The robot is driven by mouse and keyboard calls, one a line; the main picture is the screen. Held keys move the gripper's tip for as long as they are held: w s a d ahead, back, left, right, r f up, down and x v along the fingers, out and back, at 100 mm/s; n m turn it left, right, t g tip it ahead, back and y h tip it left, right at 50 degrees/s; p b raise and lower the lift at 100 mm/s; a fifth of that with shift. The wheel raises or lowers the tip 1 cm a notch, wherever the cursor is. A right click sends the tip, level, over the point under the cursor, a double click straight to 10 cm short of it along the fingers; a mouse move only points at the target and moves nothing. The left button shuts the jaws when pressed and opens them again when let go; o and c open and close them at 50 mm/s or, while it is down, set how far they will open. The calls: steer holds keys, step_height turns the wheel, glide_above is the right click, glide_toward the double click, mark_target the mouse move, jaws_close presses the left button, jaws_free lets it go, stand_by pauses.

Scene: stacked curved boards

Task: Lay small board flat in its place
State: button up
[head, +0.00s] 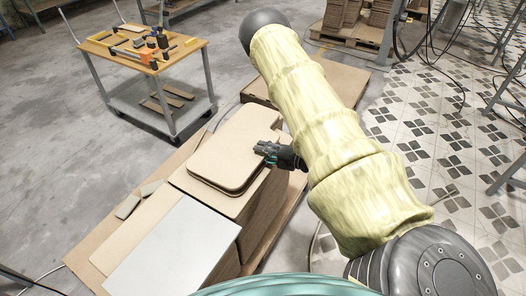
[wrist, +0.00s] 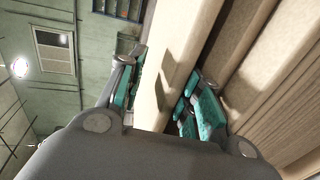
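The rounded tan small board (head: 235,143) lies at the top of the stack in the head view, with another rounded board edge showing just under it. My gripper (head: 268,153) is at the board's right edge. In the wrist view the board (wrist: 175,50) runs as a pale slab between my gripper's two teal-padded fingers (wrist: 168,95). One finger lies along each side of the slab, and both appear to touch it. The board looks nearly level in the head view.
A white-topped block (head: 175,252) stands in front of the stack. Two small flat pieces (head: 128,207) lie at its left. A wheeled cart with tools (head: 150,48) stands behind at the left. A pallet of boards (head: 345,30) is at the back. Tiled floor (head: 440,140) is at the right.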

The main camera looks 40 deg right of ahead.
steer(key=o, duration=0.4)
steer(key=shift+c, duration=0.2)
steer(key=shift+r+p, duration=0.1)
steer(key=shift+p, duration=0.2)
steer(key=shift+w+a+r+g+h+p, duration=0.15)
steer(key=shift+w+g+h+p, duration=0.2)
steer(key=shift+g+p, duration=0.6)
steer(key=shift+w+a+r+g+h+p, duration=0.1)
steer(key=shift+w+g+h+p, duration=0.2)
steer(key=shift+g+p, duration=0.65)
steer(key=shift+w+a+r+g+h+p, duration=0.15)
steer(key=shift+w+g+h+p, duration=0.35)
steer(key=shift+p, duration=0.75)
steer(key=shift+w+a+f+g+h+p, duration=0.15)
steer(key=shift+w+g+h+p, duration=0.15)
steer(key=shift+g+p, duration=0.7)
steer(key=shift+w+a+g+h+p, duration=0.15)
steer(key=shift+g+h+p, duration=0.2)
steer(key=shift+g+p, duration=0.6)
steer(key=shift+s+d+r+p, duration=0.2)
steer(key=shift+s+r+p, duration=0.1)
steer(key=shift+r+p, duration=0.25)
stand_by(1.4)
